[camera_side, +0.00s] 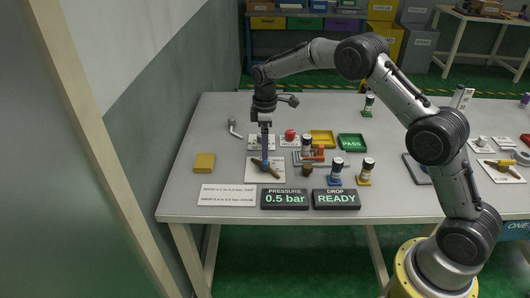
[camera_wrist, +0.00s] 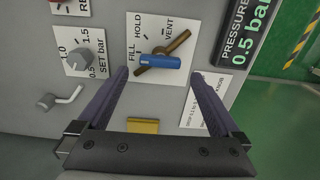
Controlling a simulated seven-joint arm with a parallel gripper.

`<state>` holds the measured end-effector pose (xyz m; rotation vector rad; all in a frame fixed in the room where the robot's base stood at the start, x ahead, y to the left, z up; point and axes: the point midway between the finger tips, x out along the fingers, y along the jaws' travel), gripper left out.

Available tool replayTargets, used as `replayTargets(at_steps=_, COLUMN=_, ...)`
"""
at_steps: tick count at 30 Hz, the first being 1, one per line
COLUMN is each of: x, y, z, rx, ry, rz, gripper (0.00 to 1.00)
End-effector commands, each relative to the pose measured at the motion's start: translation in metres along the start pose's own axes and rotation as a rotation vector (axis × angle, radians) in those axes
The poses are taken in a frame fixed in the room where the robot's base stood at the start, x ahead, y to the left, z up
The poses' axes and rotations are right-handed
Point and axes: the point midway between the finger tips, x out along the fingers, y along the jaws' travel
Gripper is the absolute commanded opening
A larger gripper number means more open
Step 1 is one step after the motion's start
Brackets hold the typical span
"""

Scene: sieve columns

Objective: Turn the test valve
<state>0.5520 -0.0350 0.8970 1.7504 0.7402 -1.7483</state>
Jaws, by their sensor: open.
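The test valve has a blue lever (camera_wrist: 160,61) and a brown body (camera_wrist: 178,43), on a white plate (camera_wrist: 151,23) marked FILL, HOLD and VENT. In the wrist view the blue lever lies across the plate, roughly between the FILL and VENT words. The valve's plate (camera_side: 251,175) also shows in the side view, at the table's front left. My gripper (camera_wrist: 160,73) is open, with its fingertips apart on either side of the lever and nothing held. In the side view my gripper (camera_side: 265,152) points down above the valve and hides part of it. Contact cannot be told.
A pressure display (camera_side: 285,199) reads 0.5 bar and a drop display (camera_side: 336,199) reads READY. A SET bar knob (camera_wrist: 45,102), a bent metal piece (camera_wrist: 68,97) and a yellow block (camera_side: 204,162) lie nearby. A red button (camera_side: 290,135) and several capped columns (camera_side: 336,170) stand to the right.

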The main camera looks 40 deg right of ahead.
Motion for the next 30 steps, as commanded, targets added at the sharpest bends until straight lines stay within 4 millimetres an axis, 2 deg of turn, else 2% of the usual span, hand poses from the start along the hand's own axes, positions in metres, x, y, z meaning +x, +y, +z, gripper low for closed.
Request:
replayTargets(at_steps=1, x=-0.013, y=0.001, z=-0.001, rx=0.0, ry=0.003, rz=0.003, gripper=1.0)
replayTargets(at_steps=6, x=-0.049, y=0.001, z=-0.001, rx=-0.001, ry=0.003, rz=0.003, gripper=1.0)
replayTargets(at_steps=12, x=-0.077, y=0.001, z=-0.001, rx=-0.001, ry=0.002, rz=0.002, gripper=1.0)
replayTargets(at_steps=18, x=-0.087, y=0.0, z=0.0, rx=-0.001, ry=0.0, rz=0.001, gripper=1.0)
replayTargets(at_steps=27, x=-0.088, y=0.0, z=-0.001, rx=-0.002, ry=0.001, rz=0.002, gripper=1.0)
replayTargets(at_steps=30, x=-0.105, y=0.0, z=-0.002, rx=-0.005, ry=0.02, rz=0.024, gripper=1.0)
